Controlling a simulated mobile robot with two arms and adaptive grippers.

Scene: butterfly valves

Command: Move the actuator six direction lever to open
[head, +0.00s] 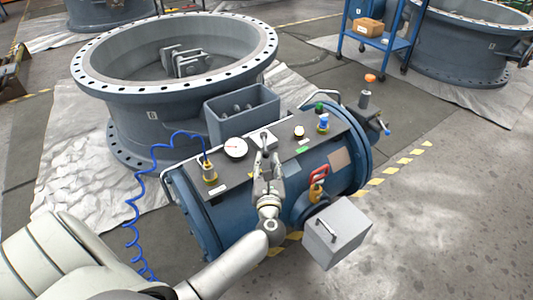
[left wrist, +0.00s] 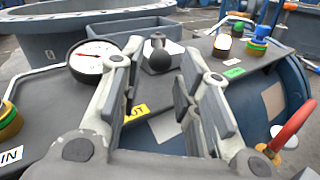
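The blue actuator (head: 225,208) lies on the floor in front of a large grey valve ring. In the left wrist view the lever (left wrist: 158,55) stands just beyond and between my fingertips. My left gripper (head: 267,158) is over the panel, fingers apart, with the lever at its far end. In the left wrist view the open left gripper (left wrist: 166,62) holds nothing. I cannot tell whether a finger touches the lever. My right gripper is not in view.
A round gauge (head: 235,148) is left of the lever, also near the left finger. A brass fitting with a blue coiled hose (head: 209,170) is farther left. A red handle (head: 318,174) and grey box (head: 337,234) are at front right. Colored knobs (head: 322,122) are at right.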

